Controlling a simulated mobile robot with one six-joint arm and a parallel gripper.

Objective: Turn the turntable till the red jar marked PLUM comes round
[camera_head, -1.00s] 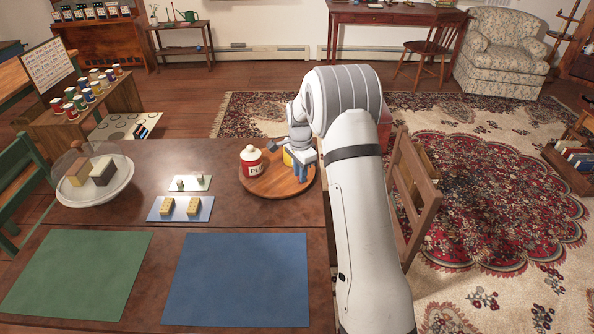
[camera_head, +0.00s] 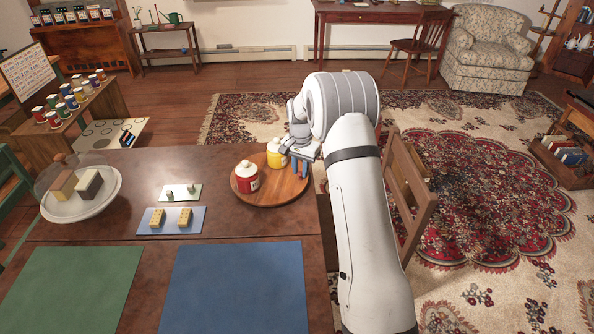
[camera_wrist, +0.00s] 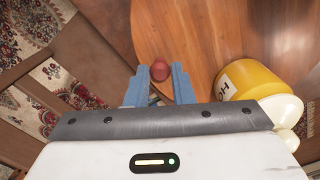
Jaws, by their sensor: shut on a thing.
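The round wooden turntable (camera_head: 262,197) sits at the right end of the brown table. A red jar (camera_head: 246,180) with a white lid stands on its left side; its label is too small to read surely. A yellow jar (camera_head: 277,157) with a white lid stands at the back, close to my gripper (camera_head: 299,168). In the wrist view the yellow jar (camera_wrist: 248,84) shows the letters "HO" upside down. There my blue fingers (camera_wrist: 156,88) are on either side of a small red-brown knob (camera_wrist: 160,70) at the turntable's edge, shut on it.
Left of the turntable lie a small pale green plate (camera_head: 170,198) and a blue-grey plate with yellow blocks (camera_head: 170,228). Green (camera_head: 75,290) and blue (camera_head: 235,285) mats cover the front. A glass-domed dish (camera_head: 108,201) stands at the left. A wooden chair (camera_head: 415,195) is right of my arm.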

